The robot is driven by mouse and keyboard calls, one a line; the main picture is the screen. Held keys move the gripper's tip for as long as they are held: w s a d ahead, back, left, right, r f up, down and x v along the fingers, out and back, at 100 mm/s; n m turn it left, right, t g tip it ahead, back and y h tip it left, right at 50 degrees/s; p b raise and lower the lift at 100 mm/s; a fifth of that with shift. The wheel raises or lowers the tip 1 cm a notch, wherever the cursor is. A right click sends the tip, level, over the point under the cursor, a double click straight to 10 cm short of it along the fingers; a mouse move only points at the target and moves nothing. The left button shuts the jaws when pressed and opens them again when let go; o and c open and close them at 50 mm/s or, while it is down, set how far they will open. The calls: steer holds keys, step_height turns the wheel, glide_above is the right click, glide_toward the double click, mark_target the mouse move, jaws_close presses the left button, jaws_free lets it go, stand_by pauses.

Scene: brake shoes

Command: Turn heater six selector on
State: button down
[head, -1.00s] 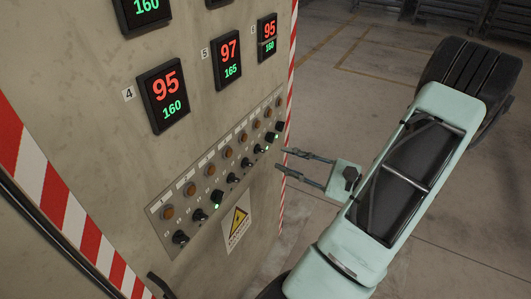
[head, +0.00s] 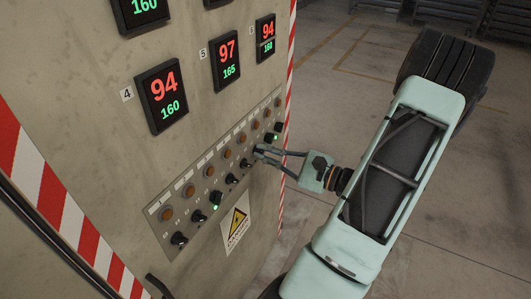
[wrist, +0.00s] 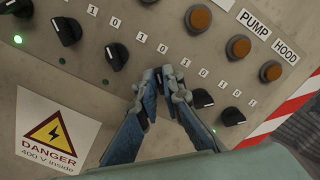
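The heater six selector (head: 258,150) is a black knob, sixth from the left in the row on the grey panel. My gripper's fingers (head: 262,153) reach it from the right. In the wrist view, my gripper (wrist: 164,80) has its two fingertips drawn close together, one on each side of the knob, which they mostly hide. The knob's pointing direction and any lamp beside it are hidden. An amber indicator (wrist: 198,18) sits above the row of knobs.
Other selectors flank it closely: the fifth knob (wrist: 117,55) on the left, and the seventh (wrist: 202,98) and eighth (wrist: 233,117) on the right. Green lamps show by the third and seventh. A danger sign (head: 236,226) is below.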

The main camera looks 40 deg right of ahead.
steer(key=shift+r, duration=0.1)
stand_by(0.3)
steer(key=shift+w+d+m+p, duration=0.1)
steer(key=shift+d+m+p, duration=0.05)
steer(key=shift+m+p, duration=3.65)
steer(key=shift+w+d+m+p, duration=0.15)
steer(key=shift+m+p, duration=2.2)
steer(key=shift+m, duration=2.75)
steer(key=c, duration=2.1)
jaws_free()
